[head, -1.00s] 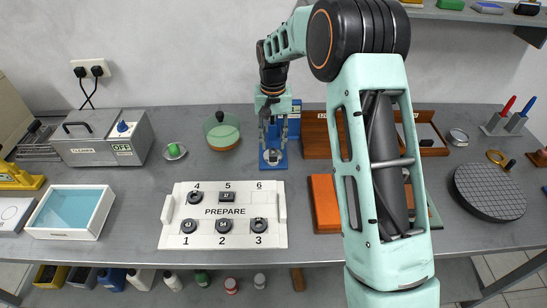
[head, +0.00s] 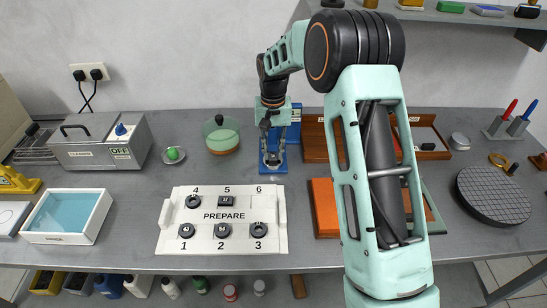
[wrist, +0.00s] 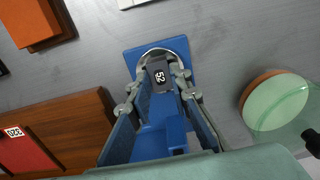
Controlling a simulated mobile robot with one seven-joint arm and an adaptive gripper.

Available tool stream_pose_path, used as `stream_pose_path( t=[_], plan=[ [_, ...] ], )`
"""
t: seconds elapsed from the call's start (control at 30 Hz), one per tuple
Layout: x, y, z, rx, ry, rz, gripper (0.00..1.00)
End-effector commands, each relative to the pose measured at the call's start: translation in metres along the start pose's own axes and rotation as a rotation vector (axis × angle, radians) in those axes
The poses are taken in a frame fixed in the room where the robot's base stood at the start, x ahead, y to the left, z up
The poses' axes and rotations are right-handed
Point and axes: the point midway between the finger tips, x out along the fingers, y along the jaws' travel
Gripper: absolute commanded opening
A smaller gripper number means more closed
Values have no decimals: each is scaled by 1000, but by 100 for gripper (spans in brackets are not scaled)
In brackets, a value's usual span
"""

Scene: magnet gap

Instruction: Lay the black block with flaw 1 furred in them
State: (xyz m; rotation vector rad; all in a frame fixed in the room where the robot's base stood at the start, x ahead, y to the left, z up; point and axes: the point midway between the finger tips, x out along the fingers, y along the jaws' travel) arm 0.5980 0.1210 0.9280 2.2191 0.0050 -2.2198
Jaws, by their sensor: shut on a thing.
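A small dark block (wrist: 160,75) marked 52 sits between the fingertips of my gripper (wrist: 161,73) in the wrist view. The gripper is shut on it, over the round grey seat of a blue stand (wrist: 163,137). I cannot tell whether the block touches the seat. In the head view my gripper (head: 272,148) points down at the same blue stand (head: 293,158); the block is too small to make out there. The white PREPARE tray (head: 180,207) holds dark pieces at places 1 to 5; place 6 is empty.
A green-lidded round dish (head: 222,135) stands left of the stand. A wooden tray (head: 313,137) and an orange block (head: 324,205) are to its right, partly behind my arm. A grey cleaner box (head: 100,142) and a blue basin (head: 68,215) stand at left.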

Motion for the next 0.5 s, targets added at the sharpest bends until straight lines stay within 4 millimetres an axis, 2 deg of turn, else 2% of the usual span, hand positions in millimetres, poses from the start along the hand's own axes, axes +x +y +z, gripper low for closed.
stream_pose_path(
  t=[0.5],
  plan=[
    [-36, 0, 0, -1, 1, 0, 0]
  ],
)
